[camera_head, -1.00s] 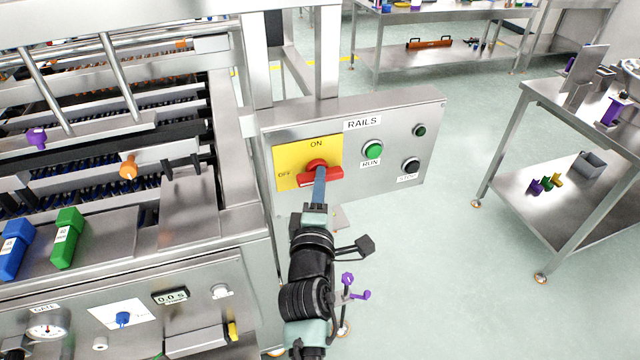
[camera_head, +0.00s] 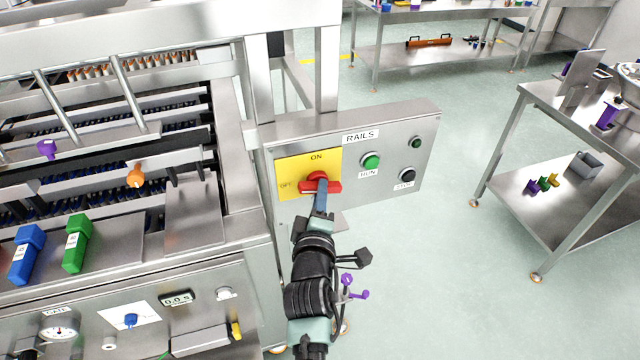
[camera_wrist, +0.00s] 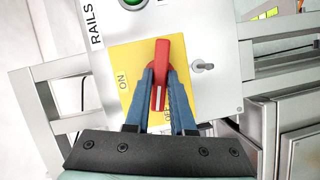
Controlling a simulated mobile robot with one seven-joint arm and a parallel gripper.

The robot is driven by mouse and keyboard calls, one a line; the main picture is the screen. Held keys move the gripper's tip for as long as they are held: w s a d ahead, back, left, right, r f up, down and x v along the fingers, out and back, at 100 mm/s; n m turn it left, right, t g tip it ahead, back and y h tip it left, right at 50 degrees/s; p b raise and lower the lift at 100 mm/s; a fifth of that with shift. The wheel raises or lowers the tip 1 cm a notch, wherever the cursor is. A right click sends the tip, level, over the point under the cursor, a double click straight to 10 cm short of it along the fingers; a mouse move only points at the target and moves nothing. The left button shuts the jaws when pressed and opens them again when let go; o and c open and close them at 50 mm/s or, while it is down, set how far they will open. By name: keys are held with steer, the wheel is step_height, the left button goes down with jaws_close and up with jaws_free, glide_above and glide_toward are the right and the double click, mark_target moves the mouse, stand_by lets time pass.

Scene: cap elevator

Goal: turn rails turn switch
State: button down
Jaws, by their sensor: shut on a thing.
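The rails turn switch is a red handle (camera_head: 333,186) on a yellow plate (camera_head: 291,167) marked ON at the top and OFF at the left. The plate sits at the left of a grey panel labelled RAILS. My gripper (camera_head: 321,186) reaches up to the handle from below. In the wrist view, the blue fingers of my gripper (camera_wrist: 159,85) are shut on the red handle (camera_wrist: 161,60), one on each side. The handle lies about level, along the OFF direction. The OFF label is partly hidden in the wrist view.
A green RUN button (camera_head: 371,160) and a black button (camera_head: 407,175) are on the same panel, right of the switch. The steel machine (camera_head: 240,215) stands close on the left. Floor (camera_head: 450,280) is open to the right, up to a steel table (camera_head: 540,140).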

steer(key=shift+w+d+r+m+g+y+b, duration=0.15)
steer(key=shift+m+g+y, duration=0.65)
steer(key=shift+m, duration=0.95)
steer(key=shift+s+d+m+g+y+b, duration=0.1)
steer(key=shift+m+g+y, duration=0.45)
steer(key=shift+m+y, duration=0.85)
steer(key=shift+w+d+r+m+g+y+b, duration=0.15)
steer(key=shift+m+g+y, duration=0.45)
steer(key=shift+m, duration=1.55)
steer(key=shift+s, duration=0.1)
steer(key=c, duration=0.8)
jaws_free()
steer(key=shift+o, duration=0.2)
